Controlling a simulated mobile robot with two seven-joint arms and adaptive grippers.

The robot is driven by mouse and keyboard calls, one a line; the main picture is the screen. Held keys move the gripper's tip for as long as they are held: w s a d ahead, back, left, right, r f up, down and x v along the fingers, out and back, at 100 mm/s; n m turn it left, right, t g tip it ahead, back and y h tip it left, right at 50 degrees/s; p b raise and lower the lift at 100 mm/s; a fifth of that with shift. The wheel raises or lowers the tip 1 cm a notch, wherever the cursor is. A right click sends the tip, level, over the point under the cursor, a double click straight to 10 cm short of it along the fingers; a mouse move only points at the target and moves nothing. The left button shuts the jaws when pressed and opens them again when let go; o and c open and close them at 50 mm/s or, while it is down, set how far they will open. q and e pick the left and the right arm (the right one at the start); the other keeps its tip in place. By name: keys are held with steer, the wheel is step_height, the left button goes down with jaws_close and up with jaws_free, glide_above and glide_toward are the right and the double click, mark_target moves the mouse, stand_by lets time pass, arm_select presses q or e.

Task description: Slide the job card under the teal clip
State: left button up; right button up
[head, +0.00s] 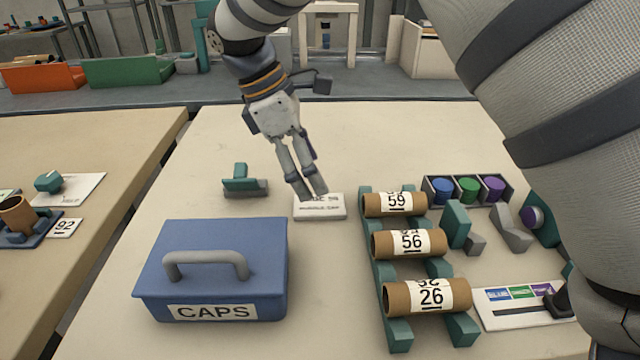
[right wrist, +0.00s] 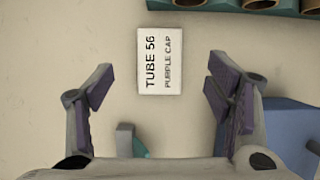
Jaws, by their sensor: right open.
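The job card (head: 320,207) is a small white block-like card flat on the table. In the right wrist view the card (right wrist: 160,62) reads "TUBE 56 PURPLE CAP". The teal clip (head: 243,182) stands on the table left of the card; part of it shows at the bottom of the right wrist view (right wrist: 127,142). My right gripper (head: 312,196) is open and empty, pointing down over the card and hiding part of its print. In the right wrist view the card lies centred beyond the spread fingers (right wrist: 163,92), apart from both. My left gripper is not in view.
A blue CAPS box (head: 215,268) with a grey handle stands in front of the clip. A teal rack (head: 398,330) with tubes 59, 56 and 26 is right of the card. The table behind the clip is clear.

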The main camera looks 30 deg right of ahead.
mark_target(328, 204)
steer(key=x, duration=0.6)
steer(key=shift+d+f, duration=0.1)
steer(key=shift+f, duration=0.05)
steer(key=shift+c, duration=0.5)
steer(key=c, duration=1.1)
